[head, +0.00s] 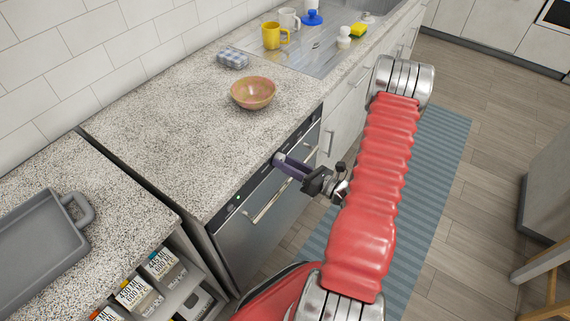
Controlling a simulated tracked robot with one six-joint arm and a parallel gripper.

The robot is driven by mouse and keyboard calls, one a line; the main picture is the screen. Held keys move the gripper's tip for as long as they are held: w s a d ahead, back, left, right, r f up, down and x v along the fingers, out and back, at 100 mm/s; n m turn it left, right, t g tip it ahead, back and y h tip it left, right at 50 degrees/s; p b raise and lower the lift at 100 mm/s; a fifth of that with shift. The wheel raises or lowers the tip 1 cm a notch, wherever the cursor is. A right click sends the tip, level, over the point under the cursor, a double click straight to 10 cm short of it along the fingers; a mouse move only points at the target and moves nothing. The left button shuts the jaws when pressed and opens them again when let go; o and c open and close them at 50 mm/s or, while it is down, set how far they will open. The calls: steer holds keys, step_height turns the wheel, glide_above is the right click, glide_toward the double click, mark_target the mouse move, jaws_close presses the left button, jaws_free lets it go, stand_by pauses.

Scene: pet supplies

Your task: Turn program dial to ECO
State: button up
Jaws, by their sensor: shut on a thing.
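The dishwasher (237,240) stands under the speckled counter, its steel door shut and a long bar handle across it. A dark control panel strip (242,194) runs along its top edge, with a small green light near the left end. My gripper (279,160) reaches the panel from the right, its fingers shut on the program dial (277,158). The dial is mostly hidden by the fingers, and its setting and the ECO mark cannot be read from here.
A bowl (253,92) sits on the counter above the panel. A grey tray (42,250) lies on the left counter. Mugs (274,36) and a sponge (358,31) stand by the sink. Labelled boxes (137,294) fill an open shelf at lower left. A blue mat (432,160) covers the floor.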

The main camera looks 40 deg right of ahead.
steer(key=o, duration=0.7)
steer(key=shift+a+f, duration=0.15)
steer(key=shift+c, duration=0.2)
steer(key=o, duration=0.4)
steer(key=shift+s+d, duration=0.15)
steer(key=shift+d, duration=0.05)
steer(key=v, duration=1.3)
steer(key=shift+s, duration=0.25)
